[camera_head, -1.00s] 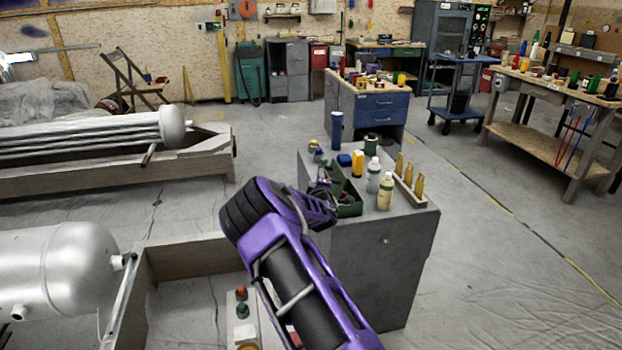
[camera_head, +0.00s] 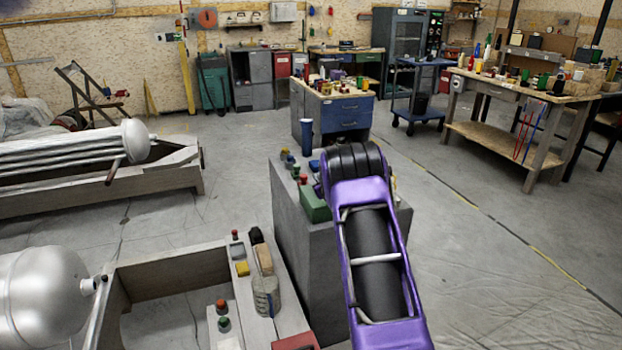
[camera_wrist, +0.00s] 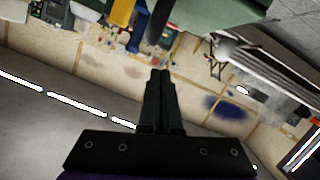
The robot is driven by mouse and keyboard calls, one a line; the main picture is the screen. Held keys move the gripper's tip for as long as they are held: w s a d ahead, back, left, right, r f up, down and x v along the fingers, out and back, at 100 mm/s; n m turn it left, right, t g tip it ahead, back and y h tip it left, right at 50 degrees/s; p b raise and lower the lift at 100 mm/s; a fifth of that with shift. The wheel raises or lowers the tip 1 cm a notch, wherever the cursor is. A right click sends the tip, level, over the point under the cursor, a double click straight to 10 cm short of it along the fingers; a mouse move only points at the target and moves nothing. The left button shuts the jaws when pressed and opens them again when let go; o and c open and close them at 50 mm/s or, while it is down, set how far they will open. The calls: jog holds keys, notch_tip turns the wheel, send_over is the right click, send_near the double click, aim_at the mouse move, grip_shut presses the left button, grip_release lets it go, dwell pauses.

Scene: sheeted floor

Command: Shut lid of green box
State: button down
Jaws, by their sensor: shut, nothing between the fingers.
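The green box (camera_head: 314,204) sits on the grey cabinet (camera_head: 300,255) in the head view. My purple arm covers its right side, so I cannot tell how its lid stands. In the wrist view a large green surface (camera_wrist: 215,14) fills part of the top edge, close beyond the fingers; it looks like part of the box. My gripper (camera_wrist: 160,75) is shut and empty in the wrist view, apart from that surface in the picture. In the head view the gripper is hidden behind my arm.
A blue cylinder (camera_head: 306,137) and small coloured items stand at the cabinet's back left. A wooden frame (camera_head: 180,270) with blocks and buttons is close on the left. A blue-drawer bench (camera_head: 345,115) stands behind. Open floor lies to the right.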

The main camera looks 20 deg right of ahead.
jog(key=shift+d+f+m+y+p, duration=0.15)
jog(key=shift+d+f+m+y, duration=0.2)
jog(key=shift+d+m, duration=0.3)
jog(key=shift+d+f+m+y+p, duration=0.15)
jog(key=shift+d+f+m+y, duration=0.1)
jog(key=shift+d+f+m, duration=0.25)
jog(key=shift+m, duration=0.25)
jog(key=shift+r, duration=0.1)
